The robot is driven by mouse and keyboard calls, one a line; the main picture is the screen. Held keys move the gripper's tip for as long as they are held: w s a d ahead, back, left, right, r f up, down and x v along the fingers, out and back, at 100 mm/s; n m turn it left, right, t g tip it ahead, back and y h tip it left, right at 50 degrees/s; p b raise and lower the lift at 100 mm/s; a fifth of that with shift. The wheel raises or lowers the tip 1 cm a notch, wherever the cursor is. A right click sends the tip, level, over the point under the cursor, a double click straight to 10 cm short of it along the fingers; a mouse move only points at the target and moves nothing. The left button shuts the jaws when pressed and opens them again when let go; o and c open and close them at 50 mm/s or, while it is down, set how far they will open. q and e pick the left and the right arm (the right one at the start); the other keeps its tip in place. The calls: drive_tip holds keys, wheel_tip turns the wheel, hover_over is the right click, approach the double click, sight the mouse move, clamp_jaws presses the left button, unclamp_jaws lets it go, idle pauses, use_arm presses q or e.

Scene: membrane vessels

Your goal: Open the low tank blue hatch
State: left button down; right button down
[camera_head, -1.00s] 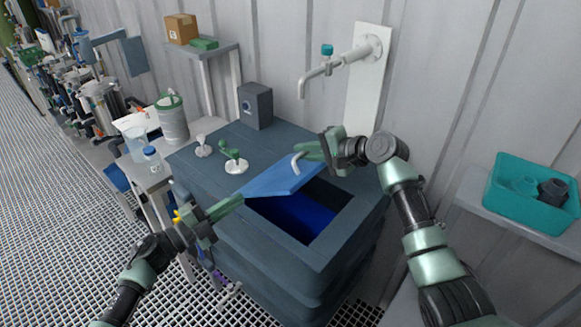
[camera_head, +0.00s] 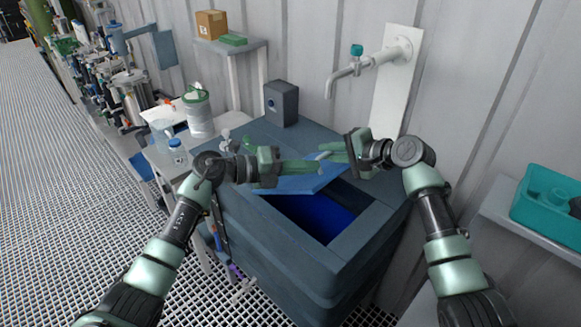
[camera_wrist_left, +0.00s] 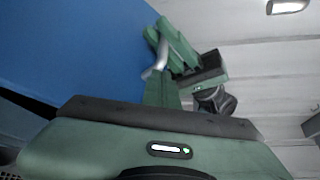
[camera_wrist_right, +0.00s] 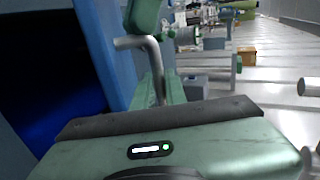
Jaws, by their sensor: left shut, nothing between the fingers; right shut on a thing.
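The low tank (camera_head: 345,255) is a dark grey-blue box with a rectangular opening in its top. Its blue hatch (camera_head: 295,184) is tilted up and partly open, with a deep blue interior showing below. My right gripper (camera_head: 335,152) is shut on the hatch's grey bent handle (camera_wrist_right: 150,48) at the raised edge. My left gripper (camera_head: 318,167) is shut and empty. Its fingers reach over the hatch's face from the left, close to the handle. In the left wrist view the blue hatch panel (camera_wrist_left: 75,45) fills the left side, and the right gripper's green fingers (camera_wrist_left: 175,42) hold the handle.
A white wall pipe with a teal valve (camera_head: 357,50) stands behind the tank. A small grey box (camera_head: 281,103) sits on the tank's back corner. A white drum (camera_head: 199,115) and a bottle (camera_head: 177,150) stand at left. A teal bin (camera_head: 550,205) is at right.

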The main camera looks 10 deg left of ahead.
use_arm(q)
drive_tip(key=shift+x, duration=0.9)
drive_tip(key=shift+a, duration=0.1)
